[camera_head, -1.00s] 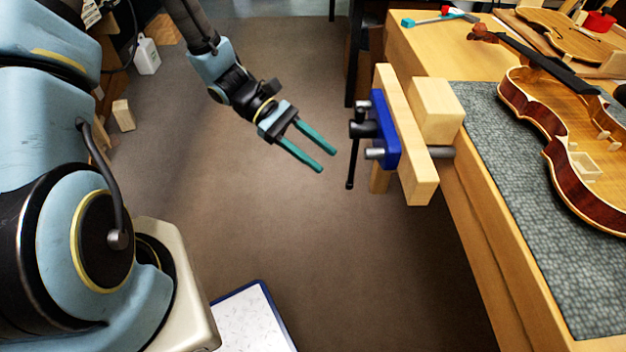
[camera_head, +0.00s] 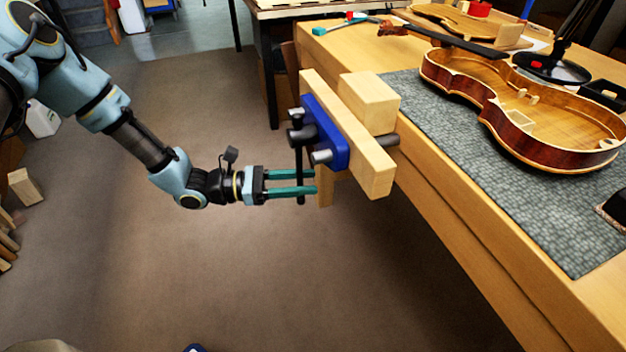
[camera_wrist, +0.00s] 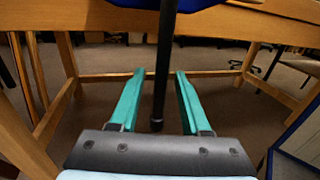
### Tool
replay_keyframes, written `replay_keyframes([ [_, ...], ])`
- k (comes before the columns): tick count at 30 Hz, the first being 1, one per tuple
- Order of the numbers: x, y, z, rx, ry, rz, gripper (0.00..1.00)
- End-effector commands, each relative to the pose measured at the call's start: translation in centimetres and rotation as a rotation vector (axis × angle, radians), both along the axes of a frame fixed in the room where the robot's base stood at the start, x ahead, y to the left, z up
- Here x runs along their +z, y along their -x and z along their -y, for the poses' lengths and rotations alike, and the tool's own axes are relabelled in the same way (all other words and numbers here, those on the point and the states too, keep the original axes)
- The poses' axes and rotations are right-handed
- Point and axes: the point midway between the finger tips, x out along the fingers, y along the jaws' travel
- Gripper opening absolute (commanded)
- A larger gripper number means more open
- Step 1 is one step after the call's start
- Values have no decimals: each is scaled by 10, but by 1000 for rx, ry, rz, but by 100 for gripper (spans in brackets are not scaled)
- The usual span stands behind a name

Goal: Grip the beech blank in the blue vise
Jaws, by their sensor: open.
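The blue vise (camera_head: 325,132) is mounted at the bench's near-left end, with a long pale wooden jaw board (camera_head: 345,130). The beech blank (camera_head: 368,102), a pale block, stands between that board and the bench edge; whether both sides touch it I cannot tell. The vise's black handle bar (camera_head: 300,165) hangs nearly upright. My gripper (camera_head: 314,182), with teal fingers, is open at the bar's lower part. In the wrist view the bar (camera_wrist: 163,65) passes between the two open fingers (camera_wrist: 156,80), with visible gaps on both sides.
The wooden bench (camera_head: 450,205) carries a grey mat (camera_head: 565,235) with an open violin body (camera_head: 540,110) on it. A dark lamp base (camera_head: 550,68) stands behind. The floor left of the bench is clear around my arm. Bench legs and a rail show beyond the fingers in the wrist view.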

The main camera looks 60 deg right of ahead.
Motion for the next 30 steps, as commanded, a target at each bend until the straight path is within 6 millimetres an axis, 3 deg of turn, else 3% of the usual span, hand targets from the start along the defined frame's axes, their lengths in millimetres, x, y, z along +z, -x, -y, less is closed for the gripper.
replay_keyframes([
  [6,0,17,14,-2,-1,1,47],
  [16,0,19,16,0,-1,1,47],
  [28,0,19,16,0,-1,1,3],
  [30,0,19,16,0,-1,1,0],
])
